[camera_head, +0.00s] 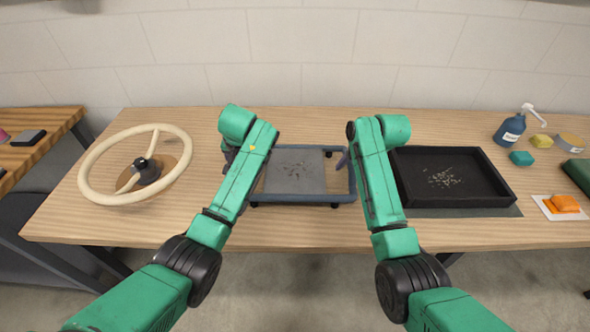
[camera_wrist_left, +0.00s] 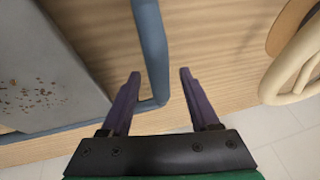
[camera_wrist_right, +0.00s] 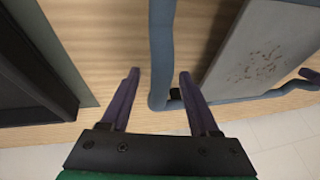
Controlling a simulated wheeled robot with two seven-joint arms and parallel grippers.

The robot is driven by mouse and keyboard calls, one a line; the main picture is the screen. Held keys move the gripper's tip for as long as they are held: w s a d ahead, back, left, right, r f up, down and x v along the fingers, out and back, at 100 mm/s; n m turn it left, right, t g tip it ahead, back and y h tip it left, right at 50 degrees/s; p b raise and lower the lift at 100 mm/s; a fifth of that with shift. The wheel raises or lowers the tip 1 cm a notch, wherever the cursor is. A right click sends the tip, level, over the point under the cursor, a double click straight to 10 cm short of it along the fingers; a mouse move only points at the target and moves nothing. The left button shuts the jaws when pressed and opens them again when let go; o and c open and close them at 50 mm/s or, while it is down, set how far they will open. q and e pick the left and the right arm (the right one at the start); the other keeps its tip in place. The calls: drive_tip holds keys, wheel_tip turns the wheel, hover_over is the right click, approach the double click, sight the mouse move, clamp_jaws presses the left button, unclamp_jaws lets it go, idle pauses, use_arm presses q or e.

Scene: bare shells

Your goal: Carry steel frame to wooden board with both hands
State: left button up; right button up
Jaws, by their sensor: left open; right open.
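The steel frame (camera_head: 302,198) is a blue-grey tube frame on small dark feet or casters, with a grey speckled plate (camera_head: 295,172) inside it. It rests on the middle of the wooden table between my arms. My left gripper (camera_wrist_left: 159,73) is open, its fingers on either side of the frame's left side tube (camera_wrist_left: 151,45). My right gripper (camera_head: 348,157) is open, its fingers on either side of the right side tube (camera_wrist_right: 161,45). Whether the fingers touch the tubes I cannot tell. My left fingers are mostly hidden by the arm in the head view. I cannot make out a separate wooden board.
A cream steering wheel (camera_head: 88,188) stands left on the wooden table (camera_head: 330,232). A black tray (camera_head: 455,202) with pale bits lies close right of my right arm. A blue pump bottle (camera_head: 509,131) and sponges stand far right. Another wooden table (camera_head: 45,145) is at left.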

use_arm(q)
drive_tip(key=shift+c, duration=0.4)
use_arm(e)
drive_tip(key=shift+c, duration=0.4)
use_arm(q)
clamp_jaws()
use_arm(e)
clamp_jaws()
use_arm(q)
drive_tip(key=shift+r, duration=0.1)
use_arm(e)
drive_tip(key=shift+r, duration=0.15)
